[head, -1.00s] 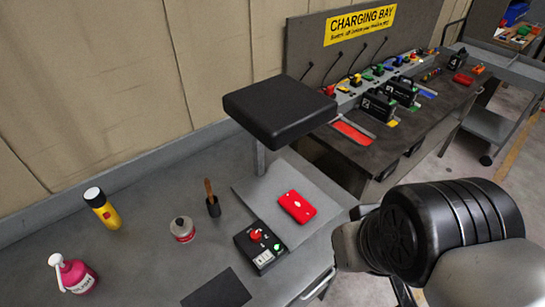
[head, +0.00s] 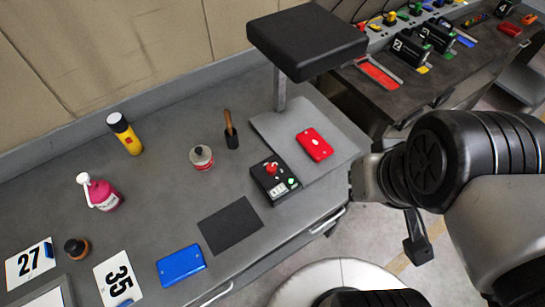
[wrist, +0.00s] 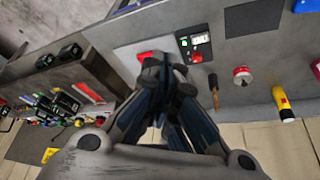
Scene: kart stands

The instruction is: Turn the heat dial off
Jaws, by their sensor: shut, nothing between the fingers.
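The control box (head: 275,183) is black, with a red dial (head: 272,168), a green button and a small white display. It sits on the grey bench beside the press base. My gripper (wrist: 172,72) is shut and empty. It appears in front of the box in the wrist view, and I cannot tell its exact distance. The dial's pointer and markings are too small to read.
A black press head (head: 307,42) overhangs the grey base (head: 275,128), which bears a red plate (head: 314,144). A dark mat (head: 230,225), blue plate (head: 181,265), brush (head: 230,130), tin (head: 201,157), pink bottle (head: 101,193) and yellow can (head: 124,133) are around it.

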